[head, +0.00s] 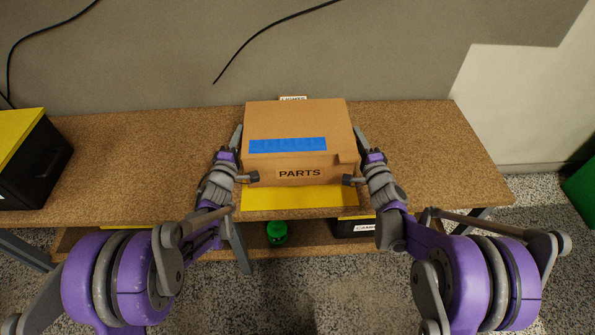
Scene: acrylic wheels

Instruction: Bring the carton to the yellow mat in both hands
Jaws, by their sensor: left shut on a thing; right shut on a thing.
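The brown carton (297,132), labelled PARTS and with a strip of blue tape, is upright between my two grippers. The yellow mat (293,197) shows on the bench just in front of and below it, and the carton hides the mat's far part. I cannot tell whether the carton rests on the mat or is held just above it. My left gripper (244,157) is shut on the carton's left side, with one finger near its front. My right gripper (354,158) is shut on its right side in the same way.
A cork-coloured bench (435,150) has free room on both sides. A black box with a yellow lid (30,160) stands at the left. A white label (293,98) shows behind the carton. A green jar (277,233) and a black bin (353,228) are underneath.

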